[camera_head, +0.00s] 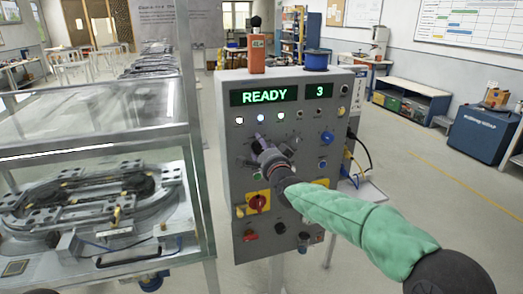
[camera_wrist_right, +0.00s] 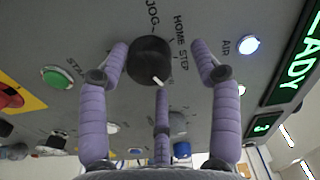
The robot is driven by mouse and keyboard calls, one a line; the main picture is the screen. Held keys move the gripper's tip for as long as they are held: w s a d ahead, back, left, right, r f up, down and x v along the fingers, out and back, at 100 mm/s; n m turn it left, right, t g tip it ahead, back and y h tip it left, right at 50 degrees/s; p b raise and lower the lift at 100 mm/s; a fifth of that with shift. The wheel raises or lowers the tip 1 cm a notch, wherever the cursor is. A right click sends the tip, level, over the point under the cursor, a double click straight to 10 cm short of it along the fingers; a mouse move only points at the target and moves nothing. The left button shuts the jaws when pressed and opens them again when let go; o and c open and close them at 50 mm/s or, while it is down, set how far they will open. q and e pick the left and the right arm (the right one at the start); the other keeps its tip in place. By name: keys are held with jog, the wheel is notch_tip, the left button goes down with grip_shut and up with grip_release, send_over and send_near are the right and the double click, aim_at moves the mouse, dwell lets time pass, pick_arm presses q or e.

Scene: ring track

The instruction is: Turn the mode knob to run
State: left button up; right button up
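The mode knob (camera_wrist_right: 150,60) is a round black knob with a white pointer mark on its lower edge in the right wrist view. JOG, HOME and STEP labels are printed near it; I cannot see a RUN label. My right gripper (camera_head: 261,146) faces the grey control panel (camera_head: 238,180) in the head view and hides the knob there. In the wrist view its purple-padded fingers are spread, with the knob between the two outer ones. My left gripper is not in view.
The panel's display (camera_head: 264,95) reads READY and 3. A glass-covered ring track (camera_head: 95,190) stands at the left. Open floor lies to the right.

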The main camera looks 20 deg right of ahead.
jog(key=shift+a+f, duration=0.15)
jog(key=shift+s+f, duration=0.1)
jog(key=shift+s, duration=0.15)
jog(key=s, duration=1.1)
jog(key=shift+s+d, duration=0.2)
jog(key=shift+s, duration=0.1)
